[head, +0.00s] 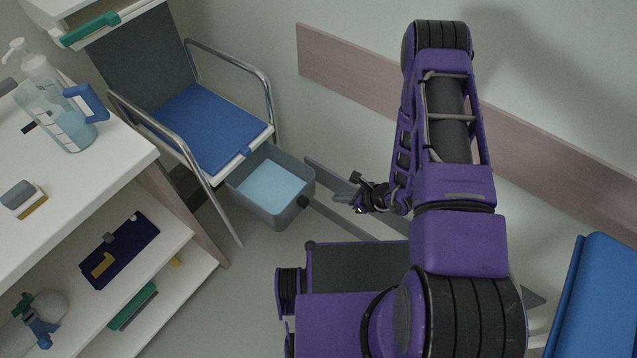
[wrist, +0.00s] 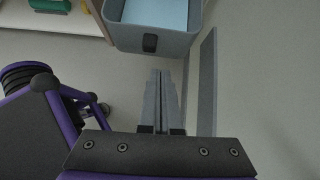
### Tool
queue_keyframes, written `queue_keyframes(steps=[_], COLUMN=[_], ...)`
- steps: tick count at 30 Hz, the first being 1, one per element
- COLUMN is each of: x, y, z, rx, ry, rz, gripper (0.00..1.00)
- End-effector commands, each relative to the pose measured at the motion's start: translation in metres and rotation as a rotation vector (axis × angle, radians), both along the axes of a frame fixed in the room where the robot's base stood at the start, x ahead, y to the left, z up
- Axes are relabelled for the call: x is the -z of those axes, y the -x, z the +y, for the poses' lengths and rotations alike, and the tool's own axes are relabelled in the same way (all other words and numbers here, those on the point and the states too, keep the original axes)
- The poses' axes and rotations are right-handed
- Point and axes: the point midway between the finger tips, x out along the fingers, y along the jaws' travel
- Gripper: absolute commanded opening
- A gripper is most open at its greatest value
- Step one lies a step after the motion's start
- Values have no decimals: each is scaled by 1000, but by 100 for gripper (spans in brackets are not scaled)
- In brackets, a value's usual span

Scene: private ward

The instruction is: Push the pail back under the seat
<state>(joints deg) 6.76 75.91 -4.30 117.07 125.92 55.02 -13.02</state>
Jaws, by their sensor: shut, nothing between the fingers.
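The pail (head: 236,183) is a grey, open-topped box with a pale blue inside and a dark knob on its near end. It sticks out from below the blue seat (head: 209,127) of a metal-framed chair, its far end at the seat's front edge. In the wrist view the pail (wrist: 150,40) is at the top, knob facing my gripper. My gripper (head: 340,197) is shut and empty, just right of the pail in the head view. In the wrist view its fingertips (wrist: 160,73) point at the knob, with a small gap between them.
A long grey bar (wrist: 207,85) runs beside my fingers on the right. A white shelf unit (head: 140,158) with a jug (head: 60,120) on top stands left of the chair. A wall with a wooden rail (head: 345,75) is behind. Bare floor (head: 260,255) lies in front of the pail.

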Motion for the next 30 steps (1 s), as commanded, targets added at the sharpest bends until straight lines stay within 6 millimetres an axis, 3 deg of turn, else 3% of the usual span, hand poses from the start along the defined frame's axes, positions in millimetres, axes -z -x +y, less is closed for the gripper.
queue_keyframes(steps=[8,20,30], x=[18,77,74], y=[-7,-43,-66], z=[11,58,86], rx=[42,39,40], ry=[-21,-20,-19], rz=[11,10,11], gripper=[0,0,0])
